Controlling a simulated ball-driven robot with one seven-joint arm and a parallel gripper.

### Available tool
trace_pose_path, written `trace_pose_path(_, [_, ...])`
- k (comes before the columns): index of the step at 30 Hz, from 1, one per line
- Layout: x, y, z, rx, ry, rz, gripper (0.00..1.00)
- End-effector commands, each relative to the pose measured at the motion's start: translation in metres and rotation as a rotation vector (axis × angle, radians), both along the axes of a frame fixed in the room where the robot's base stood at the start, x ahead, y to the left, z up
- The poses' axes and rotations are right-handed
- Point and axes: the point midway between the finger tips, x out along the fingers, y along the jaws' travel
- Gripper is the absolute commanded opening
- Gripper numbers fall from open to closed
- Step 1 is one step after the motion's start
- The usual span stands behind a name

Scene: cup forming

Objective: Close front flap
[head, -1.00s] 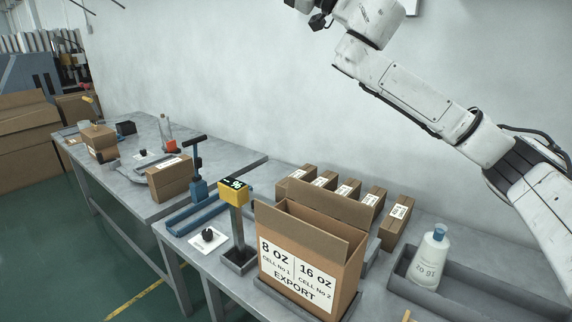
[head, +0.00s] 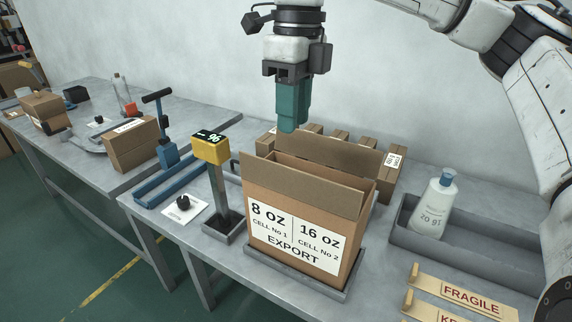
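The open carton (head: 349,248) stands on the scale platform at the table's front, its white label reading 8 OZ, 16 OZ and EXPORT. Its front flap (head: 302,186) stands up along the near edge, above the label. The back flap (head: 335,156) stands up behind the opening. The inside of the carton is mostly hidden by the front flap.
The yellow scale display (head: 211,149) on its post stands close left of the carton. Several small boxes (head: 391,162) stand behind it.

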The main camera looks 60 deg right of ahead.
Motion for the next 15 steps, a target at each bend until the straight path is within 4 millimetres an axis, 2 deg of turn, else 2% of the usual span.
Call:
trace_pose_path(5, [-0.002,-0.002,-0.014,-0.014,0.01,-0.002,0.3])
trace_pose_path(15, [-0.002,0.002,-0.073,-0.009,0.009,-0.001,0.3])
